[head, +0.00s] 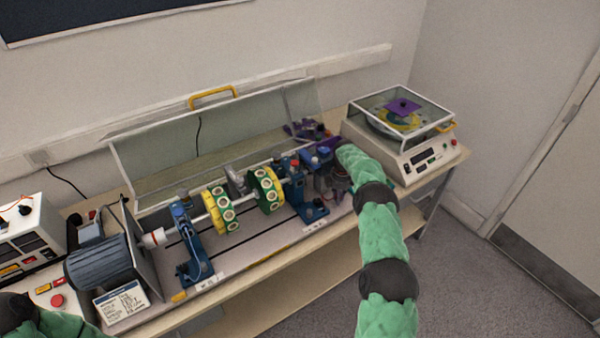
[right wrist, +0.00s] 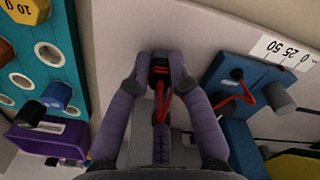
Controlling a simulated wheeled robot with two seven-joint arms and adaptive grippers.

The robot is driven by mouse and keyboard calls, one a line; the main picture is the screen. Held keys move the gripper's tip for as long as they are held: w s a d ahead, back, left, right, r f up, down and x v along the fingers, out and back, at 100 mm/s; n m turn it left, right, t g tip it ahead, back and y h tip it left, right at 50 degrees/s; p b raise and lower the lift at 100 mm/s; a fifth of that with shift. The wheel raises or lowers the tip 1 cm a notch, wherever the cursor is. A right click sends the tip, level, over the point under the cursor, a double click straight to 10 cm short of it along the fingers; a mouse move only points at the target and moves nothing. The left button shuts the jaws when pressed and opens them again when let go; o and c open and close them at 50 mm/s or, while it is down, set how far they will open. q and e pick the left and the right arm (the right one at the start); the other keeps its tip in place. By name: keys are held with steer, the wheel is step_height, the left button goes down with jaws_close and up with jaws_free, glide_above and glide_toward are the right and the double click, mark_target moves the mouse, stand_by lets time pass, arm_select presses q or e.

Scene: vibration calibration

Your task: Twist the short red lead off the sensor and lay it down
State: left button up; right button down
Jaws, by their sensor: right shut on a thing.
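My right gripper (right wrist: 160,62) is shut on the black end of a short red lead (right wrist: 160,103), which hangs between its purple fingers in the right wrist view. The pale base plate lies behind the fingertips. A blue bearing stand (right wrist: 232,140) is to the right, with a small dark fitting (right wrist: 237,73) and another stretch of red cable (right wrist: 247,94) on it. I cannot tell whether the held end touches a sensor. In the head view my right gripper (head: 334,188) is small and dark beside the blue stand (head: 310,208).
A rotor shaft with yellow and green discs (head: 265,190) runs along the bench to a motor (head: 100,262). A raised clear guard (head: 215,140) stands behind. A balancing machine (head: 405,140) is at right.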

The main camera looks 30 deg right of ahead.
steer(key=shift+f, duration=0.3)
steer(key=c, duration=1.1)
jaws_free()
steer(key=shift+o, duration=0.2)
steer(key=shift+r, duration=0.1)
steer(key=shift+r+p, duration=0.75)
steer(key=shift+r, duration=1.65)
step_height(320, 180, up, 12)
steer(key=shift+f, duration=0.1)
